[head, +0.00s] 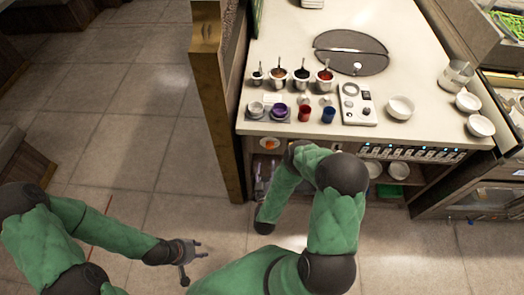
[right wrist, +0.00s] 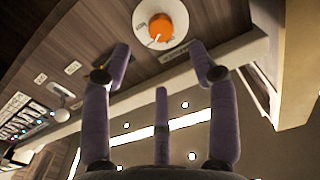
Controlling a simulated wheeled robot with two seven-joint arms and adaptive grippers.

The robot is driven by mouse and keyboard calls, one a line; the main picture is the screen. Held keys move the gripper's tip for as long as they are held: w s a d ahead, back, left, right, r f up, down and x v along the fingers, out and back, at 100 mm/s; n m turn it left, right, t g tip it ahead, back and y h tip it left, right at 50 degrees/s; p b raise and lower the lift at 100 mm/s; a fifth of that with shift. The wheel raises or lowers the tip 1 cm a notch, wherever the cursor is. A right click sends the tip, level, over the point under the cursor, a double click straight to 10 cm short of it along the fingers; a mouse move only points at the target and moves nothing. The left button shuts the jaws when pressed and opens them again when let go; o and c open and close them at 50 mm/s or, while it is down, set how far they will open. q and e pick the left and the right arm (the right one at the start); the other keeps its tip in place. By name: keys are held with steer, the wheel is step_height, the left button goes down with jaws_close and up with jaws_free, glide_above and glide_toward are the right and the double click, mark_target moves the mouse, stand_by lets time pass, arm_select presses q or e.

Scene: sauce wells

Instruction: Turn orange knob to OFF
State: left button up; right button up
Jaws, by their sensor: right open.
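The orange knob (head: 269,143) sits on the front panel under the counter's left end. In the right wrist view the orange knob (right wrist: 161,27) is on a round white plate (right wrist: 142,14), with a pale pointer mark on its lower edge. My right gripper (right wrist: 160,50) is open, its fingertips spread to either side below the knob and apart from it. In the head view my right gripper (head: 262,178) is below the knob, partly hidden by my arm. My left gripper (head: 192,256) is open and empty above the floor. The small labels by the knob are too blurred to read.
The counter (head: 275,45) holds several sauce cups, a round dark plate (head: 350,52), a control panel (head: 357,103) and white bowls (head: 400,107). A wooden post (head: 212,100) stands left of the knob. A row of switches (head: 412,153) is to the right. The floor at left is clear.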

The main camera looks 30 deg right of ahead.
mark_target(270, 148)
steer(key=b+x, duration=0.1)
steer(key=x, duration=0.8)
steer(key=shift+w+b, duration=0.2)
steer(key=shift+b, duration=0.15)
steer(key=c, duration=1.2)
